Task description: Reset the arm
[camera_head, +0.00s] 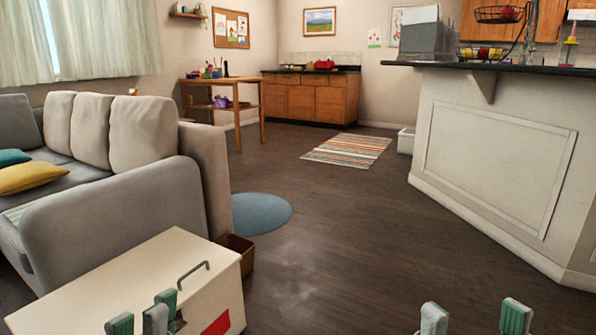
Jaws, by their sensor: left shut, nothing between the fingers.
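My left gripper (144,315) shows at the bottom left, in front of a white box with a dark handle. It is shut and empty; only its green and grey fingertips show. My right gripper (474,317) shows at the bottom right, over the dark floor. Its two fingertips stand apart with nothing seen between them. The lower parts of both grippers and both arms are cut off by the bottom edge of the picture.
The white box (135,270) stands close at the lower left, beside a grey sofa (120,200). A white counter (490,150) with a dark top stands at the right. A small wooden table (235,95) stands further back. The dark floor (330,230) between is mostly clear.

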